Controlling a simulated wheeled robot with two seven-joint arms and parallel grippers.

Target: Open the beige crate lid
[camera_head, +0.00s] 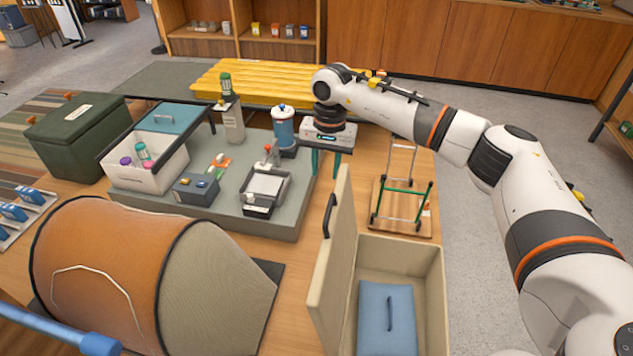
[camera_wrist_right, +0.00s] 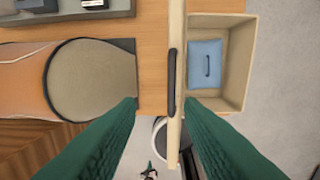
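The beige crate (camera_head: 437,290) stands open at the front right. Its lid (camera_head: 338,255) stands roughly upright along the crate's left side, with a dark handle (camera_head: 329,215) on its left face. A blue item with a dark handle (camera_head: 386,317) lies inside the crate. My right gripper (camera_head: 326,165) is beyond the lid's far end, with its fingers apart. In the right wrist view the gripper (camera_wrist_right: 160,100) shows two spread green fingers, with the lid (camera_wrist_right: 176,25) edge-on between them in the picture; I see no contact. My left gripper is not in view.
An orange tent (camera_head: 100,270) stands left of the lid. A grey platform (camera_head: 285,220) behind it holds a blue container (camera_head: 283,130) and other goods. A small trolley (camera_head: 402,195) stands behind the crate. A blue rod (camera_head: 55,328) crosses the lower left corner.

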